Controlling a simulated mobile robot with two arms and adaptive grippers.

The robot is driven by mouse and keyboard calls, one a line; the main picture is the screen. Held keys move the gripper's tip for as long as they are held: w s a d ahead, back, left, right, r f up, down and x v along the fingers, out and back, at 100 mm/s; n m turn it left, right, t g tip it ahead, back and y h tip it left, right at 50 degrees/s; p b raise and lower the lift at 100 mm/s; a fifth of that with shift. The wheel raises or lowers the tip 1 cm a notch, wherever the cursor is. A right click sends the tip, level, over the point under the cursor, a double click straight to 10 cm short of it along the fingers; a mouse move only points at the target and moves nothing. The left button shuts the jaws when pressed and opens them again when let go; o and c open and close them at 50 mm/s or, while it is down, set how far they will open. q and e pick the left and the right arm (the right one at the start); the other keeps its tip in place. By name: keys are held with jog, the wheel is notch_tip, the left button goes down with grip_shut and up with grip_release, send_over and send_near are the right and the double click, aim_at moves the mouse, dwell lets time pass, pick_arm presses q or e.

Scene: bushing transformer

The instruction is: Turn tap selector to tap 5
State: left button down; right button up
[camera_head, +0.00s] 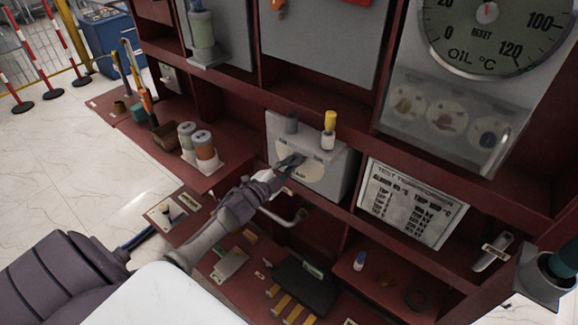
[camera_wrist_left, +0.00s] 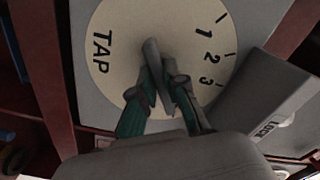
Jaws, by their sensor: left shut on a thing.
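The tap selector is a round cream dial (camera_wrist_left: 110,75) on a grey box (camera_head: 345,178). The dial also shows in the head view (camera_head: 312,176). In the left wrist view it reads TAP on the left and 1, 2, 3 on the right; my fingers hide its lower part. A grey bar-shaped knob (camera_wrist_left: 151,48) stands at its middle. My left gripper (camera_head: 292,161) reaches the dial from the front, its green-tipped fingers shut on the knob from both sides. Which number the knob points to, I cannot tell. My right gripper is out of view.
A grey block marked LOCK (camera_wrist_left: 270,95) sits beside the dial, close to my fingers. A yellow-topped post (camera_head: 329,122) stands on the box. A data plate (camera_head: 412,203) is at right, two canisters (camera_head: 203,146) at left. Dark red shelf dividers surround the box.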

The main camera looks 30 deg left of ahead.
pick_arm(q)
jog(key=shift+m, duration=0.5)
jog(key=c, duration=1.2)
grip_release()
jog(key=s+a, duration=0.1)
jog(key=s, duration=1.1)
